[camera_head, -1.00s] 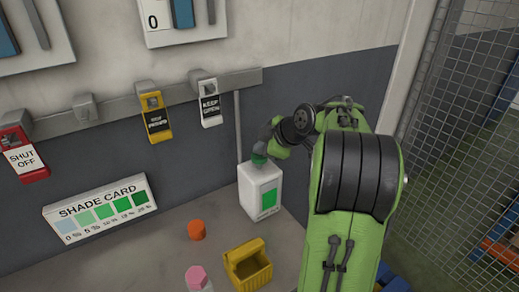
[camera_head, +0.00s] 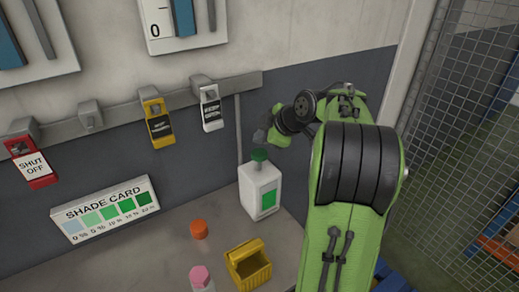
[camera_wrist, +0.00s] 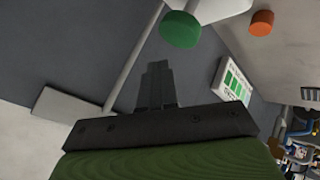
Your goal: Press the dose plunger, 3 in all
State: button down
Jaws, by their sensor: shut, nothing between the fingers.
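The dose plunger is a round green cap (camera_head: 259,154) on top of a white bottle (camera_head: 255,200) with a green patch on its front. The bottle stands upright on the bench against the wall. My gripper (camera_head: 260,136) is a little above the plunger and seems apart from it. In the wrist view, my gripper's dark fingers (camera_wrist: 157,72) are together and empty. The green plunger (camera_wrist: 180,29) shows beyond the fingertips, slightly to the right, with part of the white bottle (camera_wrist: 222,8) behind it.
An orange knob (camera_head: 199,229), a yellow bin (camera_head: 248,268) and a pink-topped container (camera_head: 200,276) stand on the bench. A shade card (camera_head: 106,208) leans at the wall. Red, yellow and white tags hang from the rail (camera_head: 120,112). A mesh fence (camera_head: 460,140) is at the right.

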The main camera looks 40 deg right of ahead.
aim_at(262, 154)
notch_tip(262, 154, up, 4)
jog(key=shift+f+p, duration=0.15)
jog(key=shift+p, duration=1.05)
jog(key=shift+f, duration=0.1)
dwell(1.3)
